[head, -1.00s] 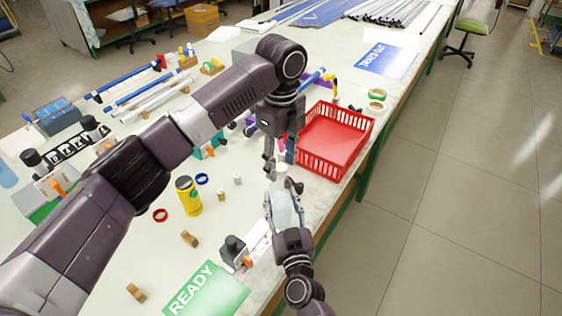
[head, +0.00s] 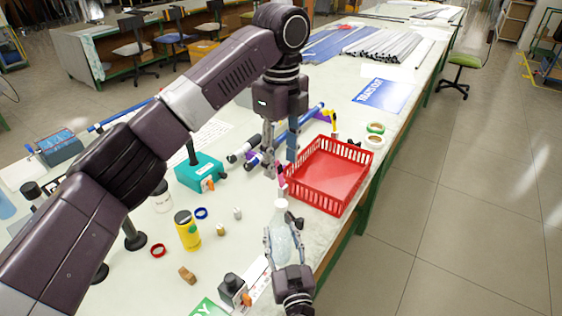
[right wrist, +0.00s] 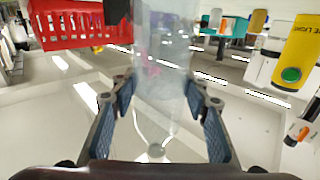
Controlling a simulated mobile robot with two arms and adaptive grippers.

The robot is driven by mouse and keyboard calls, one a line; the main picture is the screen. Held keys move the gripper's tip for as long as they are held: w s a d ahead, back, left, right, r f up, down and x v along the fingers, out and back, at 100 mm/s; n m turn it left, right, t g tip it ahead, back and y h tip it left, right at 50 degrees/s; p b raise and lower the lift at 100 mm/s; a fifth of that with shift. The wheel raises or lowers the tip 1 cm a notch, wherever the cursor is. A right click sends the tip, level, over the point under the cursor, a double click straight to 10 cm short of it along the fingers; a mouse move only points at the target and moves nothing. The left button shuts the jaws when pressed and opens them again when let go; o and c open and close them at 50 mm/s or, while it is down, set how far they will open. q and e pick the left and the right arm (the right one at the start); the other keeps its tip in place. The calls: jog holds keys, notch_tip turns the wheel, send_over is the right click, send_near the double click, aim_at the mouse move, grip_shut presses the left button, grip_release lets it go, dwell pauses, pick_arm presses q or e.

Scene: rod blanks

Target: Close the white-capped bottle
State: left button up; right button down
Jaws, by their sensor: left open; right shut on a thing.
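A clear, pale bottle (head: 283,243) stands roughly upright in my right gripper (head: 284,238), which is shut around its body near the table's front edge. The bottle's top (head: 281,206) looks white; I cannot tell whether this is a seated cap or the neck. In the right wrist view the see-through bottle body (right wrist: 162,60) rises between the two padded fingers, its top out of frame. My left gripper (head: 280,168) points down above the bottle's top, fingers apart, with a visible gap between them and the bottle.
A red basket (head: 330,180) stands just right of the bottle.

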jog(key=c, duration=1)
grip_release()
jog(key=s, duration=0.4)
jog(key=s+d, duration=0.1)
jog(key=s, duration=0.3)
jog(key=s+d, duration=0.1)
jog(key=s, duration=0.2)
jog(key=shift+s+d, duration=0.15)
jog(key=shift+s, duration=0.25)
jog(key=shift+r, duration=0.1)
